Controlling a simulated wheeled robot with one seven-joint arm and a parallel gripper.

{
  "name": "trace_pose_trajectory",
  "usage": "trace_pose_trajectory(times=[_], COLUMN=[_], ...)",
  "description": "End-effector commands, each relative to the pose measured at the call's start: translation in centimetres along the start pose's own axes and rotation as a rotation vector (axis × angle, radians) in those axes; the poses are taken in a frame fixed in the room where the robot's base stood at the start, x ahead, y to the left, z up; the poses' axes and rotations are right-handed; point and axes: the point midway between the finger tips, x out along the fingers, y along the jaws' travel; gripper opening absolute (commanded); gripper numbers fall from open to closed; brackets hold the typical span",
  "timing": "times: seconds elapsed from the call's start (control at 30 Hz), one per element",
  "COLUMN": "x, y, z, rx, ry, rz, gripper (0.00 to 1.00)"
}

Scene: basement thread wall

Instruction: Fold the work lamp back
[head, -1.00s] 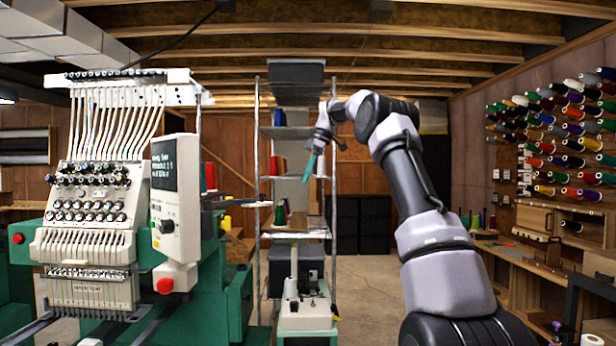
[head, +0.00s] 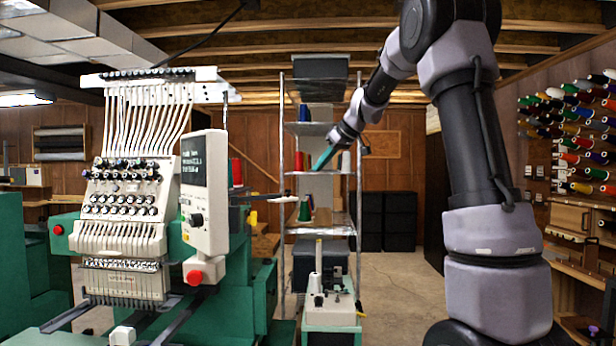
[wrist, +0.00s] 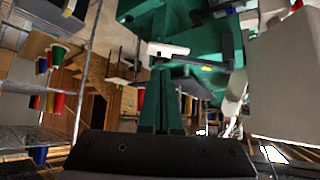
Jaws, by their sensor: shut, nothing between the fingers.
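The work lamp appears to be the slim dark arm with a pale tip (head: 268,198) that sticks out to the right from the embroidery machine (head: 125,205). In the wrist view it seems to be the dark arm with a white end (wrist: 168,49), just beyond the fingers. My gripper (head: 321,159) has teal fingers that are shut and empty, pointing down and left. In the head view it is above and to the right of the lamp's tip, apart from it. The fingers also show in the wrist view (wrist: 161,100).
A wire shelf rack (head: 318,172) with thread cones stands behind my gripper. The machine's control panel (head: 205,190) is left of the lamp. A small white machine (head: 330,305) on a green stand is below. Thread racks line the right wall; open floor lies at centre right.

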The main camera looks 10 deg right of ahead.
Motion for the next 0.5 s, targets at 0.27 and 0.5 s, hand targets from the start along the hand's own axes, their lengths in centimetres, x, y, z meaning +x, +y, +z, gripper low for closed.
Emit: trace_pose_trajectory(times=[0.27, 0.5], x=[5.6, 10.2], y=[-0.1, -0.1], z=[0.1, -0.5], rx=[-0.003, -0.006], ry=[-0.006, -0.003], rz=[-0.005, -0.003], gripper=[0.0, 0.0])
